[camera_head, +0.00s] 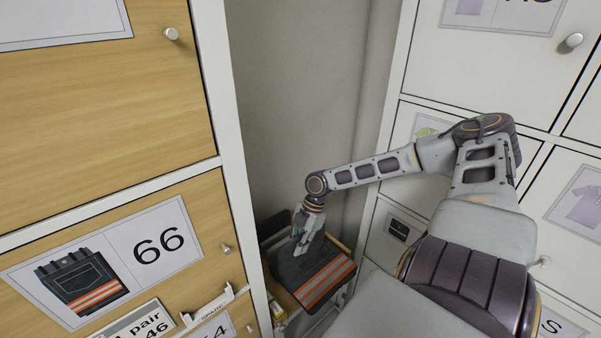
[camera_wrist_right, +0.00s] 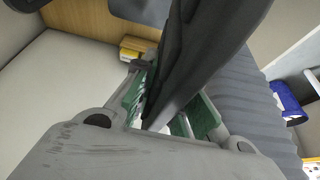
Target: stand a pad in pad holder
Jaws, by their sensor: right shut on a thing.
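My right gripper (camera_head: 302,240) is low in the gap between the two cabinets, at the upper edge of a dark folded piece (camera_head: 312,272) with orange and silver stripes. In the wrist view, green fingertip linings (camera_wrist_right: 165,105) close on a dark grey thing (camera_wrist_right: 200,60). It runs up and out of the top of that picture. I cannot tell whether it is the pad or part of the striped piece. No pad holder can be made out for sure. My left gripper is not in view.
A wooden-edged tray or cart (camera_head: 341,244) lies under the striped piece. A wooden cabinet (camera_head: 100,110) with numbered labels stands left, and white lockers (camera_head: 484,75) stand right. The wrist view shows a ribbed grey surface (camera_wrist_right: 245,95) and a blue object (camera_wrist_right: 287,100).

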